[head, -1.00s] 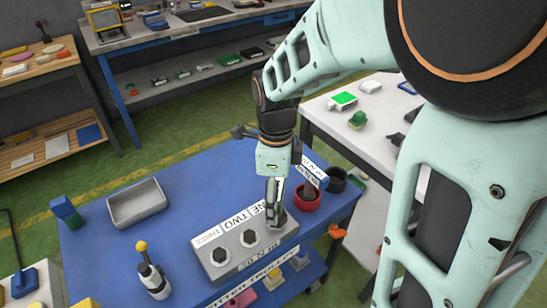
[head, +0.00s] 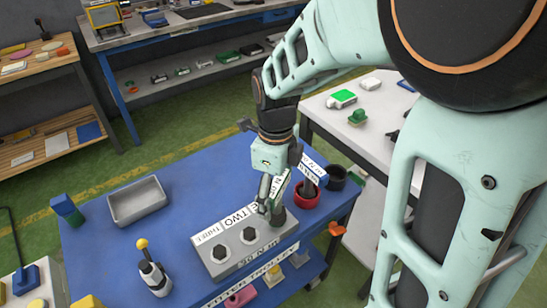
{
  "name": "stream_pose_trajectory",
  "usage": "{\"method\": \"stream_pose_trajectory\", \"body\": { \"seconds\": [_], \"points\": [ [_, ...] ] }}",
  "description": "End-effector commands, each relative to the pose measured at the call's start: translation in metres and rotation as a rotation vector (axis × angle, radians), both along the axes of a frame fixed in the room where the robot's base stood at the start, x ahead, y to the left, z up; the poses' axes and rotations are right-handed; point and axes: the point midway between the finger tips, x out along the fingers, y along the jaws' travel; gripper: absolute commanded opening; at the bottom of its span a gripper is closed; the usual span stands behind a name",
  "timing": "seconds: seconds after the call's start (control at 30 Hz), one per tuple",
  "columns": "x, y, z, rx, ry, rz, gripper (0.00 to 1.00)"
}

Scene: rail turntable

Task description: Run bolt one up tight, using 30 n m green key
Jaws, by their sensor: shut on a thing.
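A grey bolt block (head: 222,266) sits on the blue table, with labels THREE, TWO and a partly hidden ONE along its back. My gripper (head: 268,198) points down over that right end, shut on a key (head: 281,187) with a greenish side and a white label. The key's lower part (head: 277,215) reaches down to the block's right end. Its contact with bolt one is hidden. The label's full text is too small to read.
A red pot (head: 306,201) holding a labelled tool (head: 314,166) stands close right of my gripper, with a dark pot (head: 336,178) behind. A grey tray (head: 137,203) and a yellow-topped tool (head: 152,270) stand left. The table's middle (head: 200,180) is clear.

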Motion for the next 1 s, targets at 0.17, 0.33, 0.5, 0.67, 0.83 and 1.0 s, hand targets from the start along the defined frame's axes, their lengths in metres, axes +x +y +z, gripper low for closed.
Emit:
{"method": "stream_pose_trajectory", "body": {
  "seconds": [0.17,0.33,0.5,0.67,0.83,1.0],
  "points": [
    [0.000,0.000,0.001,0.000,-0.001,0.024,0.40],
    [0.000,0.000,0.000,0.001,-0.001,0.090,0.40],
    [0.000,0.000,0.001,0.001,-0.001,0.089,0.40],
    [0.000,0.000,0.005,0.001,-0.001,0.089,0.40],
    [0.000,0.000,0.014,0.001,-0.001,0.089,0.40],
    [0.000,0.000,0.022,0.001,-0.001,0.089,0.40]
  ]
}}
